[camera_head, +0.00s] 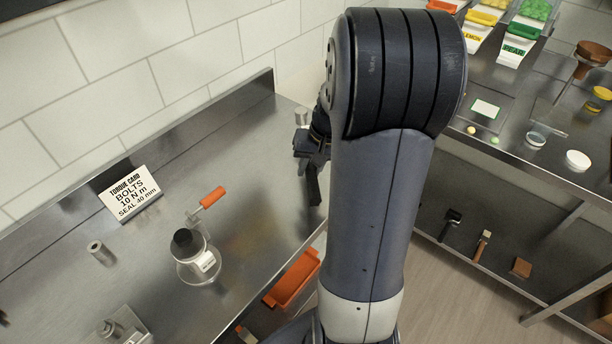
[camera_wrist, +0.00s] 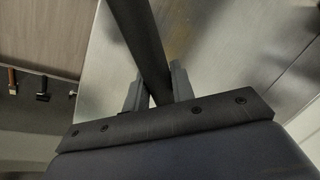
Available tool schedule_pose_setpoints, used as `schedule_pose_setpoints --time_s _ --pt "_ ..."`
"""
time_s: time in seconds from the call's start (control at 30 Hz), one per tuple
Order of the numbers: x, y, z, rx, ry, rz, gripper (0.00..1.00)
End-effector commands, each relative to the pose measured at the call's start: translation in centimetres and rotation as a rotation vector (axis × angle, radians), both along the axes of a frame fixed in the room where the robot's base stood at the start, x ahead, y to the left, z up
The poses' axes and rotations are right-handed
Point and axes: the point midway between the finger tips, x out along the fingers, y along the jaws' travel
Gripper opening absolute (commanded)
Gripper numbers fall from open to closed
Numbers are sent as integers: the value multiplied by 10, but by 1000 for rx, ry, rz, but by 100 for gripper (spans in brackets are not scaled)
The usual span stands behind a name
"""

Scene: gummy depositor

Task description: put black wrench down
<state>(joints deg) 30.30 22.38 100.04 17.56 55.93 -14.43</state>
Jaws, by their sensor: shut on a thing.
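My gripper (camera_wrist: 156,92) is shut on the black wrench (camera_wrist: 142,40) in the wrist view. The wrench is a long dark bar between the two grey fingers, running up out of the top of that view. In the head view my gripper (camera_head: 314,160) is partly hidden behind my arm, over the right end of the left steel bench (camera_head: 255,190). A dark piece of the wrench (camera_head: 313,187) shows below it. I cannot tell whether the wrench touches the bench.
Bare steel lies between these and my gripper. An orange bin (camera_head: 292,280) sits below the bench edge. The right bench (camera_head: 550,165) holds several small things.

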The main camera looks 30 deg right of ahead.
Motion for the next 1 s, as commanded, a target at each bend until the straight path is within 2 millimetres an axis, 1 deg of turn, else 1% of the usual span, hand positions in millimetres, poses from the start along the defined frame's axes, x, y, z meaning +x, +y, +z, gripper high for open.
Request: schedule_pose_setpoints --time_s 0.03,0.27,0.43,0.53,0.77,0.87,0.9,1.0 --pt "-1 0 -9 1 3 1 0" --pt "0 0 -33 0 1 0 0" --pt "0 0 -55 0 1 0 0" --pt "0 0 -61 0 -1 0 0" --pt "0 0 -61 -2 -2 0 0" --pt "0 0 -65 -2 -2 0 0" --pt "0 0 -65 -2 -2 0 25" --pt "0 0 -64 -1 -1 1 34"
